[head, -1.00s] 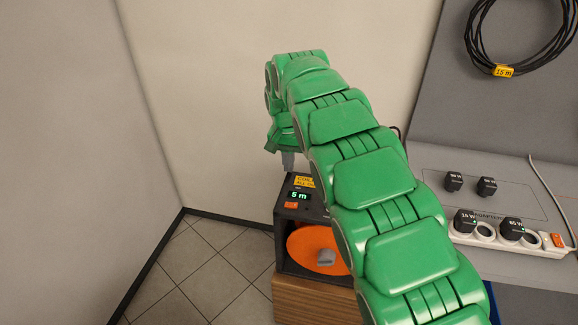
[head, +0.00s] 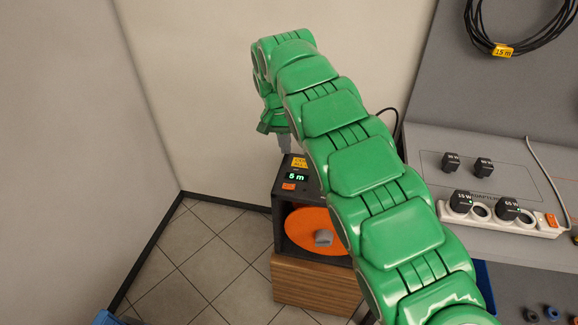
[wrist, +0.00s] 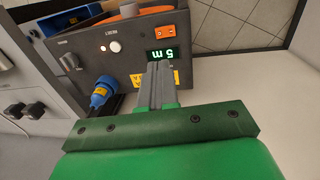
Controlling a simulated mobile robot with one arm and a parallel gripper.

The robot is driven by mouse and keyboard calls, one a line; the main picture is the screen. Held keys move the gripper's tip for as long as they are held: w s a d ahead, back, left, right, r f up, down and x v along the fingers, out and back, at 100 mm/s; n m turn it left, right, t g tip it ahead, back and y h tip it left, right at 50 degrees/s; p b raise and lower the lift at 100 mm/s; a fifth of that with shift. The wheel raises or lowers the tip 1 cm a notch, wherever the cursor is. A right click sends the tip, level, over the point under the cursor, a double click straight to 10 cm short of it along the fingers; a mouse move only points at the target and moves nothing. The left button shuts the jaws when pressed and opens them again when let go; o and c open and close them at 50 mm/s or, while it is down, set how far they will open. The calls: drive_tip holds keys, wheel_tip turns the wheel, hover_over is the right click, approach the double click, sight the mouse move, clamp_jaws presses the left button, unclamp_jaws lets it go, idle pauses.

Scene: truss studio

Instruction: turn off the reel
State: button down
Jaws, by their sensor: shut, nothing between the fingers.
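The reel is a dark box (head: 279,228) with an orange disc (head: 305,228) and a grey handle on the disc. Its top panel has a lit green "5 m" display (head: 296,177) and an orange switch (head: 289,186). In the wrist view the panel (wrist: 140,40) shows the display (wrist: 162,54) and the orange switch (wrist: 165,32) beyond my fingertips. My gripper (head: 286,150) points down over the back of the box, fingers shut and empty. In the wrist view the fingertips (wrist: 159,66) overlap the display's lower edge; I cannot tell whether they touch the panel.
The box stands on a wooden cabinet (head: 310,283). A power strip (head: 500,218) lies on the grey bench at right.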

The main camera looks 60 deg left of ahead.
sight(293, 187)
drive_tip(key=f, duration=0.9)
drive_tip(key=w+d+f, duration=0.1)
drive_tip(key=f, duration=0.3)
drive_tip(key=shift+w+f, duration=0.1)
drive_tip(key=shift+f, duration=0.25)
drive_tip(key=shift+d, duration=0.1)
drive_tip(key=shift+d+f, duration=0.15)
drive_tip(key=shift+f, duration=0.25)
